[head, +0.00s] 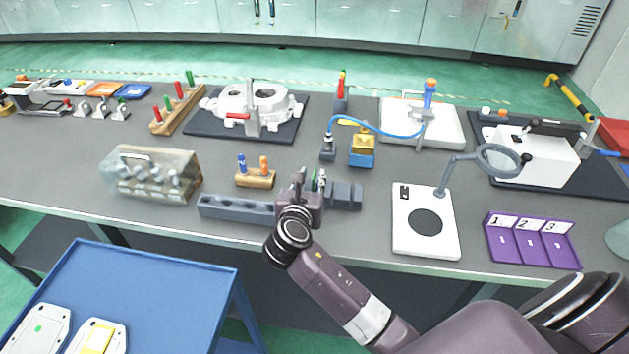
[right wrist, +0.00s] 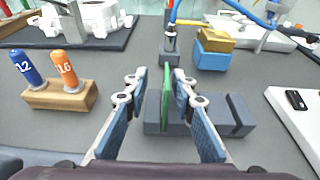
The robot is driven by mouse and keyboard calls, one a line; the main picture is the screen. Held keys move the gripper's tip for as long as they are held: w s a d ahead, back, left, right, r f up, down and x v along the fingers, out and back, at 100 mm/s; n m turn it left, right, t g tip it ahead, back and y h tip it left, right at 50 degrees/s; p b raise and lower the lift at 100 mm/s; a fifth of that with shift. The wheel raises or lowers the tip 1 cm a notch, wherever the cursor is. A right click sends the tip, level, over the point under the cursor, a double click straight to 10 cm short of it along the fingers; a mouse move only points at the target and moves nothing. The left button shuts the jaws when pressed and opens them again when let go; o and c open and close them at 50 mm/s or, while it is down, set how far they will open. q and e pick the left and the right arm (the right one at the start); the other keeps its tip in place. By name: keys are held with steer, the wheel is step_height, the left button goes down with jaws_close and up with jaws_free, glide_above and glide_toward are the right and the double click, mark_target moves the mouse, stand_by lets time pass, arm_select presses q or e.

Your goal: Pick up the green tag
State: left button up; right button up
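The green tag (right wrist: 167,84) stands upright and edge-on in a slotted grey block (right wrist: 237,116) in the right wrist view. In the head view it is a thin green sliver (head: 314,179), mostly hidden behind my right gripper (head: 305,187). In the right wrist view, my right gripper (right wrist: 155,88) is open, with one finger on each side of the tag. Gaps show between the fingers and the tag, and I see no contact. My left gripper is in neither view.
A wooden stand (head: 256,179) with blue and orange plugs is left of the gripper. A blue-and-yellow block (head: 362,151) and a cabled connector stand behind. A white lamp base (head: 408,238) and a purple numbered tray (head: 530,240) are at right. A long grey rack (head: 225,208) lies left.

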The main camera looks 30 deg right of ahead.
steer(key=x, duration=0.5)
steer(key=shift+d+f, duration=0.25)
steer(key=shift+d, duration=0.2)
jaws_close()
